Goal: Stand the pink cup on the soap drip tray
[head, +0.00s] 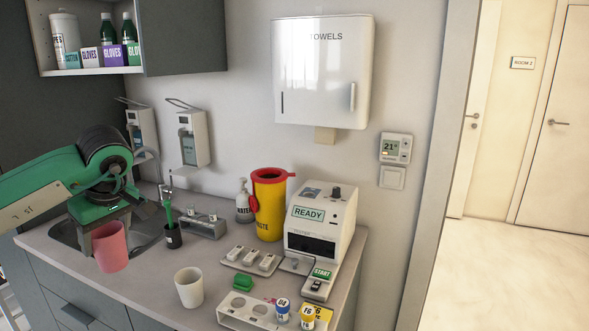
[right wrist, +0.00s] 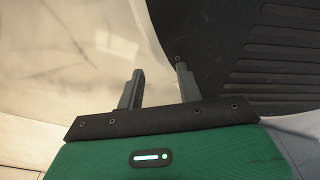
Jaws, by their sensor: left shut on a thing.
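The pink cup (head: 110,248) hangs upright from my left gripper (head: 104,220), which is shut on its upper part, at the left by the sink. I cannot tell from this view how high it is above the counter. Wall-mounted soap dispensers (head: 193,140) hang behind the counter. A low grey metal piece (head: 203,225) stands below them, right of the sink; I cannot tell whether it is the soap drip tray. My right gripper (right wrist: 160,88) shows only in the right wrist view, with fingers apart and nothing between them.
A white cup (head: 189,288) stands at the counter's front. A dark holder with a green brush (head: 173,236) is between the pink cup and the grey piece. A yellow waste bin (head: 269,208), white machine (head: 319,225) and vial rack (head: 245,308) fill the right.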

